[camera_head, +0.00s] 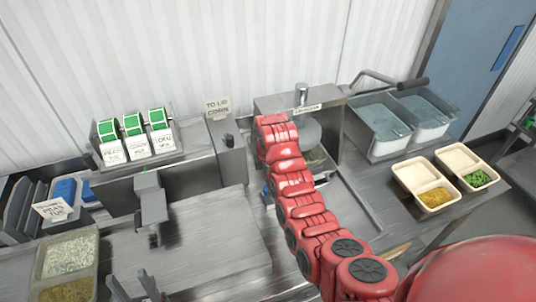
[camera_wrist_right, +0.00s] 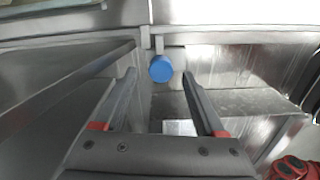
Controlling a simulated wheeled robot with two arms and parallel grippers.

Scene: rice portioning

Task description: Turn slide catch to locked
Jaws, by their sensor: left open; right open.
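A round blue knob (camera_wrist_right: 160,68), which looks like the slide catch's handle, hangs on a short metal stem in the right wrist view. My right gripper (camera_wrist_right: 159,76) is open, with one finger on each side of the knob in that picture. I see no contact, and the depth between fingertips and knob is unclear. In the head view my red right arm hides most of the right gripper and the catch. My left gripper (camera_head: 135,286) is open and empty at the bottom left, over the steel counter. I cannot read the catch's position.
A steel dispenser (camera_head: 270,103) with a label stands behind my right arm. A food tray (camera_head: 70,270) is at lower left. Water basins (camera_head: 385,130) and portion boxes (camera_head: 425,190) are at right.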

